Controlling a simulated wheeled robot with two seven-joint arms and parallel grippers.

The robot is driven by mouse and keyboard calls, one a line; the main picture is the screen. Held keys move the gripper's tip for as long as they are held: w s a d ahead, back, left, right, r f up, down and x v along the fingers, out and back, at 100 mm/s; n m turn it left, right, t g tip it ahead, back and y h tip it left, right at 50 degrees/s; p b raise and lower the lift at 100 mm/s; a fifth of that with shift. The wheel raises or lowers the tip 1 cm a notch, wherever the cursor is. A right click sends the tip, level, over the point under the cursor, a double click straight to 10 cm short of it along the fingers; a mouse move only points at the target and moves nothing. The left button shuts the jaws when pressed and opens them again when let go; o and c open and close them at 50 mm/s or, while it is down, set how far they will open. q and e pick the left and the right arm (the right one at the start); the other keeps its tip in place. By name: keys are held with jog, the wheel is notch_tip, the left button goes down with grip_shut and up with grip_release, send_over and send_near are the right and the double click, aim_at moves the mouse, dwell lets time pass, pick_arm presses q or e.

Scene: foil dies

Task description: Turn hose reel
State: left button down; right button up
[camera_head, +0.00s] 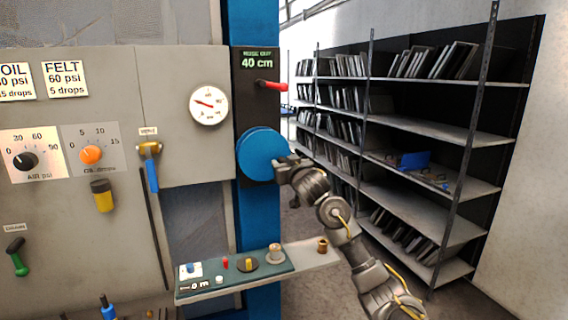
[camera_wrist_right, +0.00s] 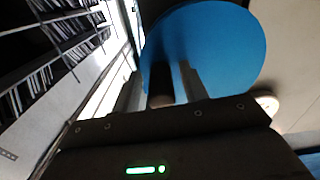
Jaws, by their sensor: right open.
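The hose reel (camera_head: 261,152) is a round blue disc on a dark panel fixed to the blue column. A display above it (camera_head: 261,59) reads "HOSE OUT 40 cm". My right gripper (camera_head: 282,163) is at the reel's lower right edge. In the right wrist view the blue reel (camera_wrist_right: 208,40) fills the upper middle. A dark, stubby crank handle (camera_wrist_right: 160,84) stands between my two right fingers, which are open on either side of it. Whether either finger touches the handle cannot be told. My left gripper is not in view.
A red lever (camera_head: 270,86) sticks out above the reel. A grey panel with a gauge (camera_head: 209,105) and knobs stands on the left. A small ledge (camera_head: 310,258) with fittings lies below. Metal shelves (camera_head: 425,125) stand at the right, behind my arm.

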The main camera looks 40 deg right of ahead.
grip_shut()
jog(key=shift+a, duration=0.2)
jog(key=shift+d, duration=0.15)
jog(key=shift+w+r, duration=0.1)
